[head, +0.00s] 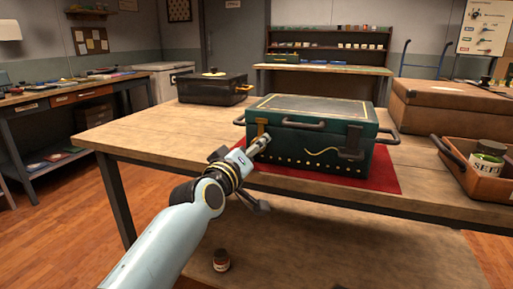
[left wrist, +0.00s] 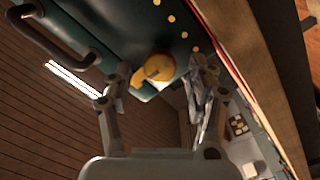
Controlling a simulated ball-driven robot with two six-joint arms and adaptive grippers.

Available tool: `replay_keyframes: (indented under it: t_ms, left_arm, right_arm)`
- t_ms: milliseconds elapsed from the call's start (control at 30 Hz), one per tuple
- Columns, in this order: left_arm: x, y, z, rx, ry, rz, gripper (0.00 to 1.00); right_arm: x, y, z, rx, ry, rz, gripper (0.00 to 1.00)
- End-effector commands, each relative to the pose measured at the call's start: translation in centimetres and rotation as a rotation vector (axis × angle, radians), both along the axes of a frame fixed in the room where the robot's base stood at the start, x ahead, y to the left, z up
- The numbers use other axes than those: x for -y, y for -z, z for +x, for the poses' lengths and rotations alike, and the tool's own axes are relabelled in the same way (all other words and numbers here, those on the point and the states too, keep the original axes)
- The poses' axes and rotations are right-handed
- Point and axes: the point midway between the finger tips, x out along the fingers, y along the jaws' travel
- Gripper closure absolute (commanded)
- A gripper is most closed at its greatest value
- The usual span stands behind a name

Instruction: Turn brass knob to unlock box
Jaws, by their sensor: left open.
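A dark green box (head: 310,112) with dark handles stands shut on a red mat (head: 384,180) on the wooden table. A brass-coloured latch (head: 262,126) is at its front left, and a dark latch (head: 353,140) at its front right. My left gripper (head: 262,143) is at the box's front left, just below the brass latch. In the left wrist view, a round brass knob (left wrist: 158,68) on the green face lies between the spread fingers of my left gripper (left wrist: 163,76). Contact cannot be told. In the head view the knob is hidden by the gripper. My right gripper is out of view.
A black case (head: 213,90) stands at the table's back left. A brown case (head: 450,105) and a wooden crate (head: 484,178) with a jar (head: 487,158) are at the right. A small jar (head: 221,260) is low in front. The left tabletop is clear.

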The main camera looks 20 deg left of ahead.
Motion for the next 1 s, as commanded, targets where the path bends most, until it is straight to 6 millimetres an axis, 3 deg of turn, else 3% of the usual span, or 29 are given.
replay_keyframes:
  t_ms: [200,500,900,1000]
  left_arm:
    - [0.2,0.1,2.1,0.000,0.000,0.000,0.43]
    - [0.2,0.0,2.2,-0.001,0.000,0.000,0.44]
    - [0.2,0.1,2.2,-0.001,0.000,0.000,0.96]
    - [0.2,0.1,2.2,-0.001,0.000,0.001,1.00]
  right_arm:
    - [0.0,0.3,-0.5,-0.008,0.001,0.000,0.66]
    - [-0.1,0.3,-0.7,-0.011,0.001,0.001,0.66]
    - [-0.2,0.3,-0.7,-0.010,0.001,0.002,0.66]
    - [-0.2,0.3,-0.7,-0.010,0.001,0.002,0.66]
